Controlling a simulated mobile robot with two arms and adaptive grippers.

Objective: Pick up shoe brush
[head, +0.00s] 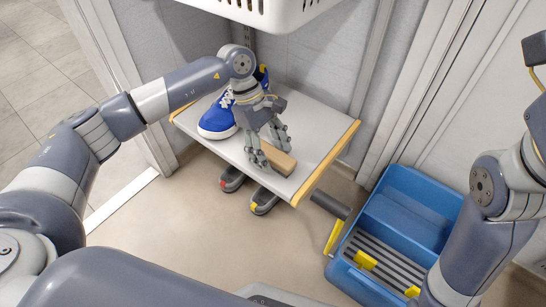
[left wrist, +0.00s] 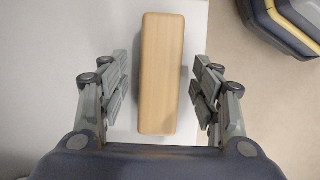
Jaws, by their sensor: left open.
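The shoe brush shows as a light wooden block (head: 279,158) on the white shelf board (head: 317,125), near its front edge. My left gripper (head: 269,155) is above and around the block in the head view. In the left wrist view the block (left wrist: 161,72) lies lengthwise between the two open fingers of my left gripper (left wrist: 160,90), with a gap on each side. Any bristles are hidden under the wood. My right arm shows at the right edge of the head view, but its gripper fingers cannot be made out.
A blue shoe (head: 217,118) with white laces stands on the board left of my left gripper. A blue bucket (head: 400,215) with a grey slatted part stands on the floor at right. A white basket (head: 262,12) hangs above the board. The board's right part is clear.

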